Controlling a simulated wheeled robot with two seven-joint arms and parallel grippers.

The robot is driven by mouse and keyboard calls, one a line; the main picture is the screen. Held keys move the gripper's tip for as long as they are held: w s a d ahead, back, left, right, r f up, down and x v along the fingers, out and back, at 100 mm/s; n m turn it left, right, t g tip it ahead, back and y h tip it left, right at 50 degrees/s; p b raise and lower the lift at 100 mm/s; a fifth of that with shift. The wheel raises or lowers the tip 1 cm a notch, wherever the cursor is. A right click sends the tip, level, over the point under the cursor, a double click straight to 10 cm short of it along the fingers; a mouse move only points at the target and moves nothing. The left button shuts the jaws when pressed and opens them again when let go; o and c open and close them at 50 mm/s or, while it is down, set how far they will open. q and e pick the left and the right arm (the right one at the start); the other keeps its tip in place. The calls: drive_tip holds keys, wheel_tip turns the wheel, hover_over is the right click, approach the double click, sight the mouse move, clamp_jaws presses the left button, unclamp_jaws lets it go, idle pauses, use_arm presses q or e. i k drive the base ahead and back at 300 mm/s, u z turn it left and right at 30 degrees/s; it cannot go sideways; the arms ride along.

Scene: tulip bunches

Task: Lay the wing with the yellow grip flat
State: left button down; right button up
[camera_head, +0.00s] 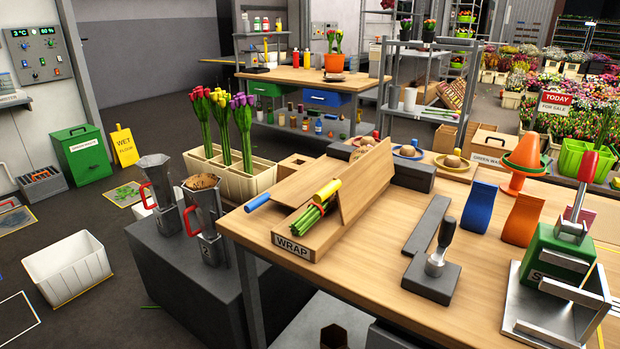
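The wooden wrap stand (318,238), labelled WRAP, stands on the near workbench. Its brown wing with the yellow grip (327,189) is a raised board (368,183), tilted up over the stand and not flat. Neither of my grippers is in view.
A dark stamp-like tool (437,262), a grey bar (428,224), orange (522,220) and blue (479,207) packets and a green press (560,262) stand right of the wrap stand. A tulip planter (228,180) and grey cups (203,220) are left. Bare wood lies in front of the stand.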

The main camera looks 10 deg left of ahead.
sight(355, 186)
drive_tip(key=u, duration=2)
drive_tip(key=i, duration=1.9)
drive_tip(key=z, duration=3.4)
